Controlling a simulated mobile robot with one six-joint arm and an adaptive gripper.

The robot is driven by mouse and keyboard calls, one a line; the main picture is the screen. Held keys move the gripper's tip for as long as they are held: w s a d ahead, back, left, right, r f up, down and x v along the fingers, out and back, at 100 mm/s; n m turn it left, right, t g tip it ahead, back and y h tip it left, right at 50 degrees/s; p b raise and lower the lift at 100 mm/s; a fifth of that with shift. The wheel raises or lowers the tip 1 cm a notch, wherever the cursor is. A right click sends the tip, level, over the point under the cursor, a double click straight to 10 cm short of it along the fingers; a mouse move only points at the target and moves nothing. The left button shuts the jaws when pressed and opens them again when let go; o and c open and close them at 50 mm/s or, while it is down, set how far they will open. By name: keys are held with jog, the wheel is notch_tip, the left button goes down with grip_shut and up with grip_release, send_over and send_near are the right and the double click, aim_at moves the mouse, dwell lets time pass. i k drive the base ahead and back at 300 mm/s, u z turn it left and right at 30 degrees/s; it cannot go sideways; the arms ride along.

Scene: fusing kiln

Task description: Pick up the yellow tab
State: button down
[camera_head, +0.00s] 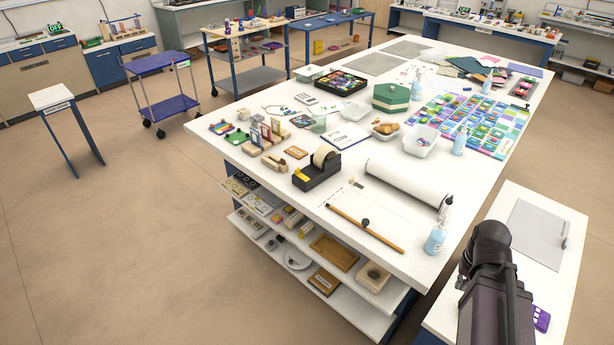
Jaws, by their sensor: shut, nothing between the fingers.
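A small yellow piece (303,175) shows at the front left of the black tape dispenser (318,171) on the large white table. It may be the yellow tab, but it is too small to tell its shape or whether it is attached. My dark arm rises at the lower right, beside the near side table. My gripper does not show in the head view, so where it stands relative to the yellow piece cannot be seen.
The large white table (365,226) is crowded. A paper roll (403,184), a wooden stick (365,228) and a spray bottle (436,239) lie or stand right of the dispenser. Wooden stands (275,161) are to its left. The floor (130,250) at left is clear.

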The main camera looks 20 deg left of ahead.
aim_at(297, 171)
jog(key=u, duration=0.15)
jog(key=k, duration=0.65)
jog(key=u, duration=0.55)
jog(key=k, duration=0.7)
jog(key=u, duration=0.35)
jog(key=i, duration=0.85)
jog(key=z, duration=0.55)
jog(key=i, duration=1.05)
jog(key=z, duration=0.4)
